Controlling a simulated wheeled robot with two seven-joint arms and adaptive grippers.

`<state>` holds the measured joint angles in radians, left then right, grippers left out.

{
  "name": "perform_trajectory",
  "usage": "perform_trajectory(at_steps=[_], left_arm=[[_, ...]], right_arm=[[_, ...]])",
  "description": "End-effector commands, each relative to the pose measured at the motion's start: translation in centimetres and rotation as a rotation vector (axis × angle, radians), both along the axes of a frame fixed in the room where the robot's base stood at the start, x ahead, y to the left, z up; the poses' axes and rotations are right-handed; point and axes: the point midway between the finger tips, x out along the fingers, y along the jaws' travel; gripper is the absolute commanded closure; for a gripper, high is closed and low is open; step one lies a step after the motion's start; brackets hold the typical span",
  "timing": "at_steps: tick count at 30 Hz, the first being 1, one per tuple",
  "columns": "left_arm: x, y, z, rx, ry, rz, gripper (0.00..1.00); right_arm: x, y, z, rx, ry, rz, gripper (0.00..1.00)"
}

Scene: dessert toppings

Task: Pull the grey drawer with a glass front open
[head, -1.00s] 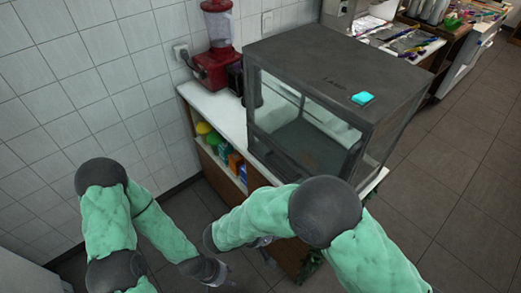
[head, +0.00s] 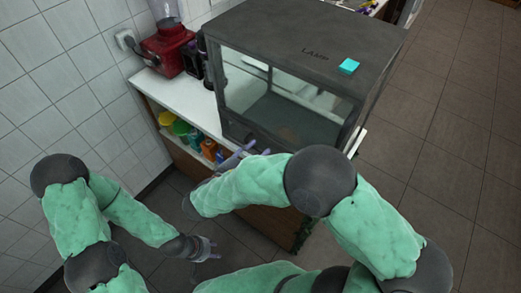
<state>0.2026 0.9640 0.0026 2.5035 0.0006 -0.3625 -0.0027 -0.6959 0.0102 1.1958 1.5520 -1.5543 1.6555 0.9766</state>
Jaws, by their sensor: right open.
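The grey case with a glass front (head: 310,49) stands on the white counter. Its glass front (head: 277,92) faces me and looks shut. The lower edge of the front is partly hidden by my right arm. My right gripper (head: 243,153) is open just in front of the lower part of the glass front, mostly hidden behind my own forearm; I cannot tell if it touches. My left gripper (head: 212,249) is low over the floor, in front of the cabinet and away from the case, with its fingers apart and empty.
A red blender (head: 168,46) stands on the counter left of the case. A cyan block (head: 348,66) lies on top of the case. Shelves with several colourful containers (head: 180,128) are below the counter. The tiled floor (head: 440,150) at right is clear.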

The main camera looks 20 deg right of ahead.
Motion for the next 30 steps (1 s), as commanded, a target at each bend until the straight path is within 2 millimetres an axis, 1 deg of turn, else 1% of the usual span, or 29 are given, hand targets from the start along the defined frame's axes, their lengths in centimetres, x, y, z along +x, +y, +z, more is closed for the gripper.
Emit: perform_trajectory(at_steps=[1,6,10,17,20,21,22,30], left_arm=[[0.0,0.0,-0.2,0.0,0.0,0.0,0.6],[0.0,0.0,-0.5,0.0,-0.001,0.0,0.6],[0.0,0.0,-0.5,0.0,-0.001,0.0,0.6],[0.0,0.0,-0.5,0.0,-0.001,0.0,0.6],[0.0,0.0,-0.5,0.0,-0.001,0.0,0.6],[0.0,0.0,-0.5,0.0,-0.001,0.0,0.6],[0.0,0.0,-0.5,0.0,-0.001,0.0,0.6],[0.0,0.0,-0.6,0.0,-0.001,0.0,0.6]], right_arm=[[0.4,-0.7,-0.3,0.0,0.001,-0.004,0.54],[1.3,-1.7,-0.5,-0.001,0.002,-0.001,0.54],[1.6,-2.0,-0.6,-0.001,0.002,-0.001,0.54],[1.6,-2.0,-0.5,0.0,0.002,0.0,0.54],[1.6,-2.0,-0.5,0.0,0.002,0.0,0.79],[1.6,-2.0,-0.5,0.0,0.002,0.0,0.91],[1.6,-2.0,-0.5,0.0,0.002,0.0,0.99],[1.7,-2.0,-0.6,0.0,0.002,0.0,1.0]])
